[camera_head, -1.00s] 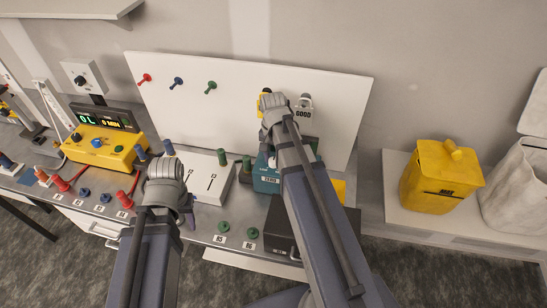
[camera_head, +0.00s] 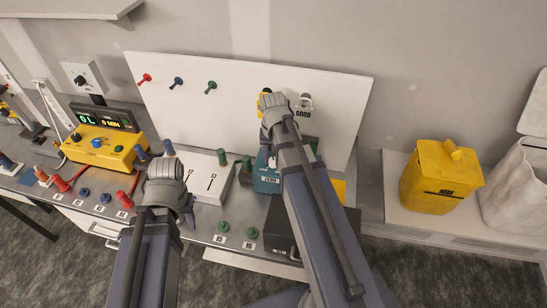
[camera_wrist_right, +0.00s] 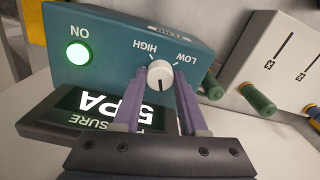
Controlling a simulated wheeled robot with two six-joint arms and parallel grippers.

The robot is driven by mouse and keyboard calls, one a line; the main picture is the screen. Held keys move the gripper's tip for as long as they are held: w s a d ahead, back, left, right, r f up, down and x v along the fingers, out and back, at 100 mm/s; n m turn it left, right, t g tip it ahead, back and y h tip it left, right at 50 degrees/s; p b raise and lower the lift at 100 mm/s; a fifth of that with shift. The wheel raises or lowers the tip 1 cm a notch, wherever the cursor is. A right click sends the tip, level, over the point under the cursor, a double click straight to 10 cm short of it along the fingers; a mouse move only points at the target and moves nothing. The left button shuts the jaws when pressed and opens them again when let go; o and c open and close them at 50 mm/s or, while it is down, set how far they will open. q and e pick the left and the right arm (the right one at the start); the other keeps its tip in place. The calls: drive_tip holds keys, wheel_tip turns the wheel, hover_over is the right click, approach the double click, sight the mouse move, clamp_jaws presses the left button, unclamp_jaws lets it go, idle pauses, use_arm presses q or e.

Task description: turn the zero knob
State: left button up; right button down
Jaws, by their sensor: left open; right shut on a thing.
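The zero knob (camera_wrist_right: 160,74) is a white round dial with a dark pointer line, on the face of a teal box (camera_wrist_right: 112,52) between the words HIGH and LOW. My right gripper (camera_wrist_right: 157,86) is shut on the knob, one purple finger on each side. In the head view the teal box (camera_head: 265,184), with a ZERO label, is partly covered by my right arm, and the knob is hidden. My left gripper (camera_head: 188,214) is open over the bench, left of the teal box, its fingers mostly hidden.
A lit green ON button (camera_wrist_right: 78,53) and a pressure display (camera_wrist_right: 95,104) are near the knob. A white slotted box (camera_head: 207,182) with green posts stands left of the teal box. A yellow meter (camera_head: 105,147) is at left, a yellow bin (camera_head: 440,180) at right.

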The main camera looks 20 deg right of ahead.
sight(274, 160)
drive_tip(key=shift+n, duration=0.6)
drive_tip(key=shift+c, duration=2.2)
unclamp_jaws()
drive_tip(key=shift+r, duration=0.1)
wheel_tip(274, 160, up, 8)
drive_tip(key=p, duration=0.8)
drive_tip(key=shift+f, duration=0.2)
